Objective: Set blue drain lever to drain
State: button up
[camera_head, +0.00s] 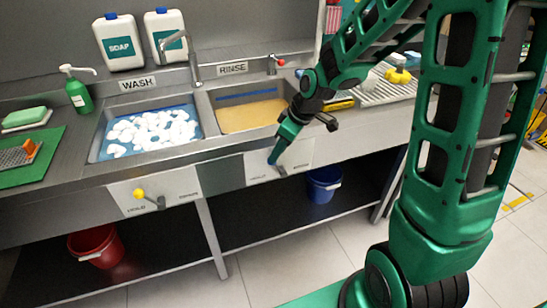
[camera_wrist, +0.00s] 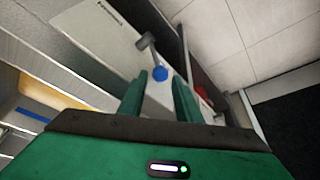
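The blue drain lever's round knob (camera_wrist: 160,74) shows in the wrist view, with a grey lever part (camera_wrist: 147,42) beside it on a pale panel. In the head view this pale panel (camera_head: 301,155) is on the sink front under the RINSE basin. There the lever's dark end (camera_head: 281,170) shows just below my gripper, and the blue knob is hidden or cannot be told from my fingers. My gripper (camera_wrist: 160,78) is open, its two green fingers apart. The knob appears in the gap between the fingertips; whether they touch it I cannot tell. The panel's small lettering is unreadable.
A yellow-knobbed lever (camera_head: 139,194) is on the panel under the WASH basin (camera_head: 97,151). The RINSE basin (camera_head: 204,117) holds brownish water. A blue bucket (camera_head: 324,185) and red bucket (camera_head: 97,246) stand below. A sink leg (camera_head: 212,238) stands between them.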

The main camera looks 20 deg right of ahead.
aim_at(278, 167)
jog(key=shift+x, duration=1.75)
grip_shut()
